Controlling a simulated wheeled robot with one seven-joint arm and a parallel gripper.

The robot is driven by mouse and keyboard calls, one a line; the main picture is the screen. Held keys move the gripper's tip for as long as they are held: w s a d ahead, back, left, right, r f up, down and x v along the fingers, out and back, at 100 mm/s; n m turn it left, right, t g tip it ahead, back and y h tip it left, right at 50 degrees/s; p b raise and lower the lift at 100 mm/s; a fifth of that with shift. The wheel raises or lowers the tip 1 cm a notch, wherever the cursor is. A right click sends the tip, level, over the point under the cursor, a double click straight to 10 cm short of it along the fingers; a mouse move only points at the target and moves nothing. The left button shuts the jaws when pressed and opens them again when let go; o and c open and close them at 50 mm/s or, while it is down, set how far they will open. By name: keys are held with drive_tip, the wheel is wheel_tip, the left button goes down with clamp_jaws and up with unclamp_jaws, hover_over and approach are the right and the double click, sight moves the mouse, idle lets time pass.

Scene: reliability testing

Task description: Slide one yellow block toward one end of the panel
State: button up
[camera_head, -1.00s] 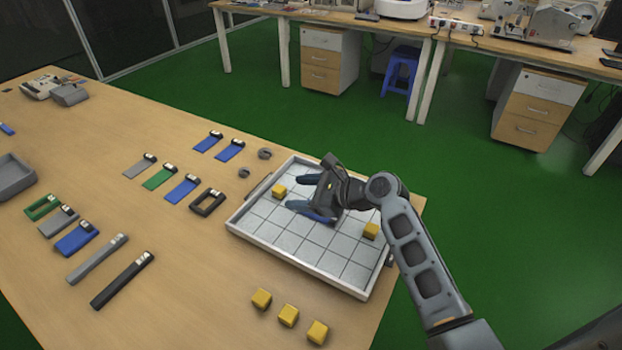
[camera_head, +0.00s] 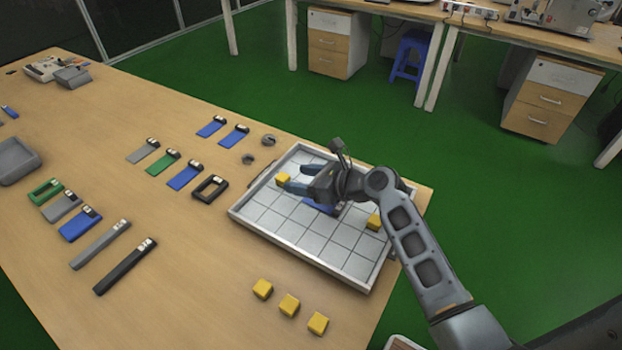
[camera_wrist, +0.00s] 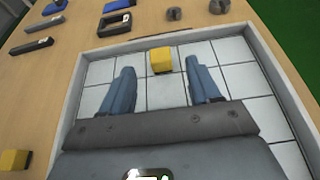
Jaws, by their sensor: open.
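A white gridded panel (camera_head: 268,232) with a raised rim lies on the right part of the wooden table. One yellow block (camera_head: 283,180) sits near its left end. Another yellow block (camera_head: 374,222) sits near its right end, beside my arm. My gripper (camera_head: 303,177) is low over the panel, open, with its blue fingers pointing left toward the left-end block. In the wrist view, that block (camera_wrist: 160,60) shows between the fingertips (camera_wrist: 160,66), with gaps to both sides. Whether the fingers touch the panel is not clear.
Several yellow blocks (camera_head: 289,305) stand in a row on the table in front of the panel. Grey rings (camera_head: 268,140) and a black frame (camera_head: 210,188) lie beyond its left edge. Blue, green and grey pieces lie farther left. The panel's front half is clear.

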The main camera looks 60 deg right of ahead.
sight(284, 177)
drive_tip(key=shift+x, duration=2.5)
clamp_jaws()
